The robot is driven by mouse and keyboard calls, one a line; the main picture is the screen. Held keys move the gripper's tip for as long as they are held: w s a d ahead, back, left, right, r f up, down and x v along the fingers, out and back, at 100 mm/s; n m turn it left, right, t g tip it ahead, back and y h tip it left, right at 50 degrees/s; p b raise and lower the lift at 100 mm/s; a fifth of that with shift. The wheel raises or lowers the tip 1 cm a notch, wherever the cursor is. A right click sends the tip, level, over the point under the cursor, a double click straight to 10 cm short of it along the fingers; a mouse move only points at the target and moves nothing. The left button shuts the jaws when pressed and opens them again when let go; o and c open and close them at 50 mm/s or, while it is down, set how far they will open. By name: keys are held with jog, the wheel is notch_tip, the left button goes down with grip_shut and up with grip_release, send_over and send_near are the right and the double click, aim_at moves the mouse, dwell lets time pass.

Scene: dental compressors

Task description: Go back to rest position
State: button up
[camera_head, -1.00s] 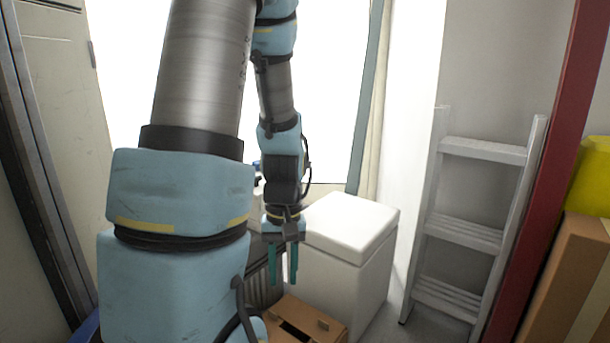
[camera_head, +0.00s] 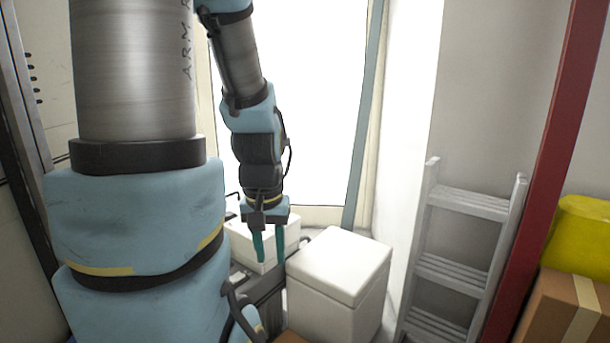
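My gripper (camera_head: 269,248) hangs from my arm left of the picture's middle, pointing down. Its two green fingers are apart, with nothing seen between them. It shows in front of a white box-like unit (camera_head: 250,242) and to the left of a white lidded box (camera_head: 338,265). I cannot tell how far it is from either. My own arm links fill the left part of the picture and hide what is behind them.
A grey step ladder (camera_head: 460,265) leans by the wall at right. A red post (camera_head: 535,190) stands beside it, with a cardboard box (camera_head: 560,305) and a yellow item (camera_head: 582,235) at far right. A bright window (camera_head: 310,100) is behind.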

notch_tip(320, 180, up, 24)
jog(key=p, duration=2.1)
jog(key=shift+p, duration=0.35)
jog(key=shift+f, duration=0.1)
